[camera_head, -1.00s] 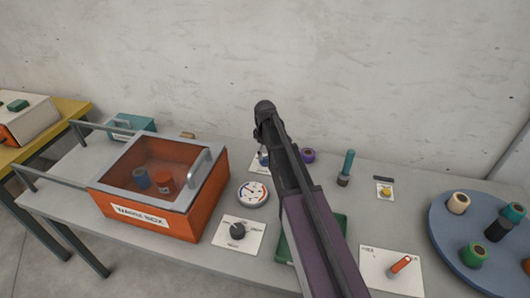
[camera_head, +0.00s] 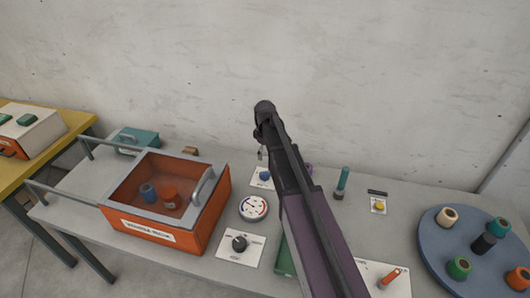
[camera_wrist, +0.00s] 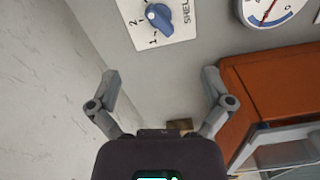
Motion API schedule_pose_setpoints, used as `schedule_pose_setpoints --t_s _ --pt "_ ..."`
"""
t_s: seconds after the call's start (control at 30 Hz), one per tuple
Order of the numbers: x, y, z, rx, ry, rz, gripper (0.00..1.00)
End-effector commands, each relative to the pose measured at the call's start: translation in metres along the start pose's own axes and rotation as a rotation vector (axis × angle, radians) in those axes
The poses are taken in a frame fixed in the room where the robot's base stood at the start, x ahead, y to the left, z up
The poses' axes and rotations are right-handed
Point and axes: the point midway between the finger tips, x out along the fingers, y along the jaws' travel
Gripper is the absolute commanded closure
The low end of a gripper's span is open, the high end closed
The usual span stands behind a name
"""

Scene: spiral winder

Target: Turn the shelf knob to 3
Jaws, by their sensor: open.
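The shelf knob (camera_wrist: 160,18) is blue with a pale mark on one end, on a white plate (camera_wrist: 183,25) lettered "SHEL…". The digits 1 and 2 show beside it; the plate's top is cut off. The pale mark lies toward the side of the 2, but its exact setting is hard to tell. In the head view the blue knob (camera_head: 265,175) sits on its plate at the back of the table, left of my arm. My gripper (camera_wrist: 160,77) is open and empty, its fingers apart from the knob, which lies beyond the fingertips.
An orange box (camera_head: 200,215) with a glass lid and a round gauge (camera_head: 253,207) stand left of my arm. A black knob (camera_head: 239,243) is in front. A green bottle-like item (camera_head: 342,182) and a blue turntable (camera_head: 450,253) are to the right. The wall is behind.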

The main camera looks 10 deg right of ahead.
Motion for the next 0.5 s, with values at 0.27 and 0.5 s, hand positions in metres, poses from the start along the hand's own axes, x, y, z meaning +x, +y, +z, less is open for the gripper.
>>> schedule_pose_setpoints --t_s 0.27,0.5 --pt "-0.027 -0.002 0.002 0.006 0.0 0.0 0.0" --pt "-0.041 -0.03 0.023 0.136 0.0 0.0 0.0"
